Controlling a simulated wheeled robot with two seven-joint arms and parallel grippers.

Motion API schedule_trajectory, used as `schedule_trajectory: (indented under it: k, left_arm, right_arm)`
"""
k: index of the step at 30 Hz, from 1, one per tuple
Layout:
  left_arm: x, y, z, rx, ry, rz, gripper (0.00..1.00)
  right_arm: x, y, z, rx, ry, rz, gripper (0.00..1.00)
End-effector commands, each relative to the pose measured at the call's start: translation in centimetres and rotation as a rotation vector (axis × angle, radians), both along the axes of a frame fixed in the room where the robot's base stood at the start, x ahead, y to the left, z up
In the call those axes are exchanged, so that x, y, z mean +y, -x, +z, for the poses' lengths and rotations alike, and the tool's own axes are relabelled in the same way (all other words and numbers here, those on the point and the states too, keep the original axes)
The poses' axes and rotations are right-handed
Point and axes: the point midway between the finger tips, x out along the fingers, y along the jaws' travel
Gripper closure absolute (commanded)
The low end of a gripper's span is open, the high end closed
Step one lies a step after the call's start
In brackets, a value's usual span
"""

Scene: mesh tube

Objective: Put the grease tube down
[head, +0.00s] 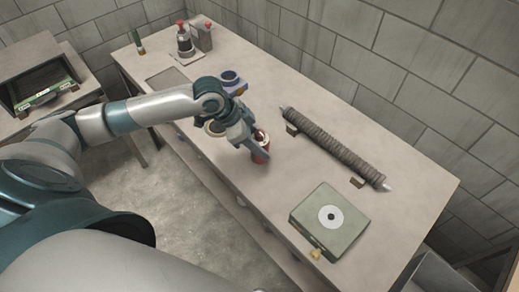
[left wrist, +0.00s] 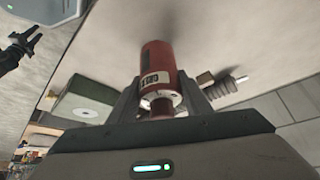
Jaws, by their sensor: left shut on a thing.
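The grease tube is a red cylinder (head: 261,156) with a dark end and a pale label. My left gripper (head: 256,140) is shut on it over the front part of the workbench (head: 300,180). In the left wrist view the red tube (left wrist: 160,70) sits between the two fingers (left wrist: 158,100), its label facing the camera. I cannot tell from these frames whether its far end touches the bench top. My right gripper does not show in the head view; a dark gripper-like shape (left wrist: 22,45) is at the left edge of the left wrist view.
A long ribbed roll (head: 335,148) lies on supports along the back of the bench. A green box with a white disc (head: 345,222) stands at the front right. A blue holder (head: 232,80) is behind my gripper. Bench top between tube and green box is clear.

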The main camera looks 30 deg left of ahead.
Motion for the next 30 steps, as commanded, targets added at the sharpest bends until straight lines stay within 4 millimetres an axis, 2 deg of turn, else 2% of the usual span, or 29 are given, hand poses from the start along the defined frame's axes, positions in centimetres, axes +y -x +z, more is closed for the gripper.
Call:
schedule_trajectory:
  k: [9,22,23,25,30]
  left_arm:
    - [0.0,0.1,-3.3,0.002,0.001,0.0,0.82]
    - [0.0,0.1,-3.8,0.0,0.0,-0.001,0.82]
    - [0.0,0.1,-3.9,0.0,-0.001,-0.001,0.53]
    - [0.0,0.1,-3.8,0.0,-0.001,-0.001,0.37]
    - [0.0,0.1,-3.8,0.0,-0.001,-0.001,0.37]
  right_arm:
    - [-0.5,0.0,1.4,0.0,0.005,0.002,0.69]
    - [-0.8,0.0,1.3,0.0,0.009,0.003,0.69]
    - [-0.8,0.0,1.3,0.0,0.009,0.003,0.69]
    - [-0.8,0.0,1.3,0.0,0.009,0.003,0.69]
    - [-0.7,0.0,1.3,0.0,0.008,0.003,0.69]
